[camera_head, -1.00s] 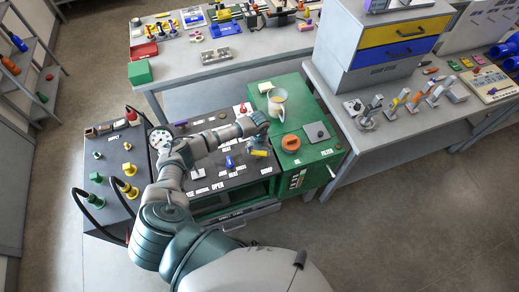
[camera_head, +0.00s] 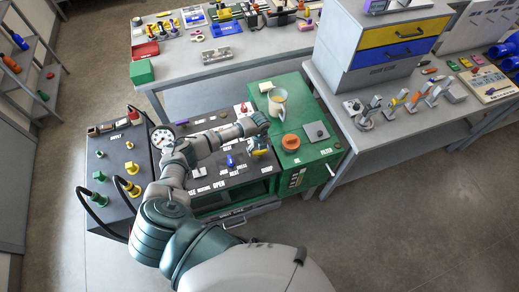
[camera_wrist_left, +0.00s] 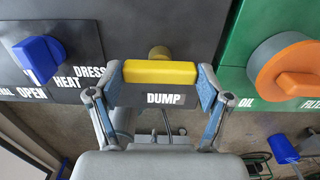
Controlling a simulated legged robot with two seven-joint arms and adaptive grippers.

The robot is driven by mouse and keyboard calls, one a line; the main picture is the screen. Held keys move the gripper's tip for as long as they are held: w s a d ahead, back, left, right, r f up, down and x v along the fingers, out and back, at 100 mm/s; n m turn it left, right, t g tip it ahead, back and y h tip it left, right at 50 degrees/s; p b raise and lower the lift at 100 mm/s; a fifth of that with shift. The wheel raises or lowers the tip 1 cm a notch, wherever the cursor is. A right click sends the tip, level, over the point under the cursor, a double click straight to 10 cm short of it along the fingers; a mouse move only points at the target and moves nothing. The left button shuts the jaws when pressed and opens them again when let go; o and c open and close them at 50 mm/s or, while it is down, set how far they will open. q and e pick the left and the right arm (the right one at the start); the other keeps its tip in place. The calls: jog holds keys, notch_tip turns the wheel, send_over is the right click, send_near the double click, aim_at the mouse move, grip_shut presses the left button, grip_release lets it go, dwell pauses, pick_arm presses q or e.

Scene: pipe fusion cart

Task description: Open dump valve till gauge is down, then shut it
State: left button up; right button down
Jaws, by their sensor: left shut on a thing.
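The yellow dump valve handle (camera_wrist_left: 160,72) lies level, side to side, above the white DUMP label (camera_wrist_left: 166,99) in the left wrist view. My left gripper (camera_wrist_left: 161,86) is shut on it, with one blue-padded finger at each end of the bar. In the head view my left gripper (camera_head: 259,145) is at the right end of the dark panel, largely covering the handle. The round white gauge (camera_head: 162,137) stands at the panel's left; its needle is too small to read. My right gripper is not in view.
A blue knob (camera_wrist_left: 39,58) by OPEN and HEAT is left of the handle. An orange OIL cap (camera_wrist_left: 288,70) on the green box is to the right. A clear jug (camera_head: 277,104) stands on the green top. Black hoses (camera_head: 90,210) loop at the cart's left.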

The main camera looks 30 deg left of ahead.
aim_at(259, 151)
pick_arm(q)
jog(key=shift+s+f, duration=0.15)
jog(key=shift+s, duration=0.05)
jog(key=o, duration=1.1)
jog(key=shift+w, duration=0.15)
jog(key=shift+r, duration=0.2)
jog(key=shift+r, duration=0.3)
notch_tip(259, 151, up, 11)
